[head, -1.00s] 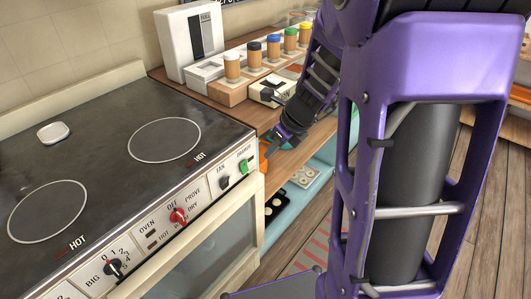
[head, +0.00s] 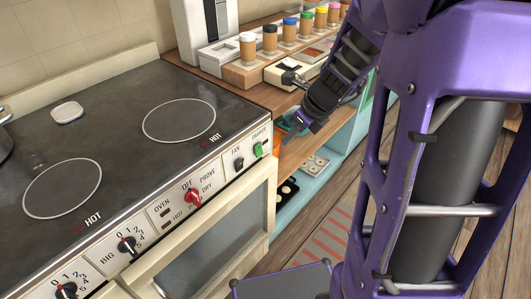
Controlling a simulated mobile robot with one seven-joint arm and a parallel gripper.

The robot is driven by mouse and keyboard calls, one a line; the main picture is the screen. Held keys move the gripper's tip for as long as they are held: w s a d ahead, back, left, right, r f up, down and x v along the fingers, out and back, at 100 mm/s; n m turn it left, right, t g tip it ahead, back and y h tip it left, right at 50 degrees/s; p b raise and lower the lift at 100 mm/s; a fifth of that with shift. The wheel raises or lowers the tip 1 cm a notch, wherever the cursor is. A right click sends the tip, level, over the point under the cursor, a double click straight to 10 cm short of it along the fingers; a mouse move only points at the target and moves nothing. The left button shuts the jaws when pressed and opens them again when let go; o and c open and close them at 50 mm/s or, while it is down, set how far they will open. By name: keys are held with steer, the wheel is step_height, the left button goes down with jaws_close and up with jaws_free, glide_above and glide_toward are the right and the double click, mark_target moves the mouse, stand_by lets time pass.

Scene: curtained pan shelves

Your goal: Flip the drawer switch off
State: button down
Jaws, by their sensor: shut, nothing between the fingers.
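The drawer switch (head: 258,149) is a small green toggle at the right end of the stove's control panel, under a small label that seems to read "DRAWER". My gripper (head: 287,141) is shut and empty. In the picture it is just right of the green switch, in front of the shelf beside the stove. A small gap shows between the fingertips and the switch. The exact tilt of the toggle is too small to tell.
A black fan switch (head: 239,164) sits left of the green one. A red knob (head: 193,196) and black knobs are further left on the stove (head: 120,130). Spice jars stand on a wooden block (head: 243,76) behind. Open shelves (head: 300,200) lie right of the stove.

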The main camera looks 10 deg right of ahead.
steer(key=b, duration=0.4)
glide_toward(259, 155)
step_height(259, 155, down, 4)
steer(key=s+d, duration=0.1)
steer(key=shift+w+a+f, duration=0.4)
steer(key=shift+w+a, duration=0.2)
steer(key=shift+w, duration=0.15)
steer(key=shift+w+a+f, duration=0.45)
steer(key=shift+w+a, duration=0.15)
steer(key=shift+w, duration=0.15)
steer(key=shift+w+a+f+p, duration=0.15)
steer(key=shift+w+f+p, duration=0.05)
steer(key=shift+f+p, duration=0.1)
steer(key=shift+r, duration=0.2)
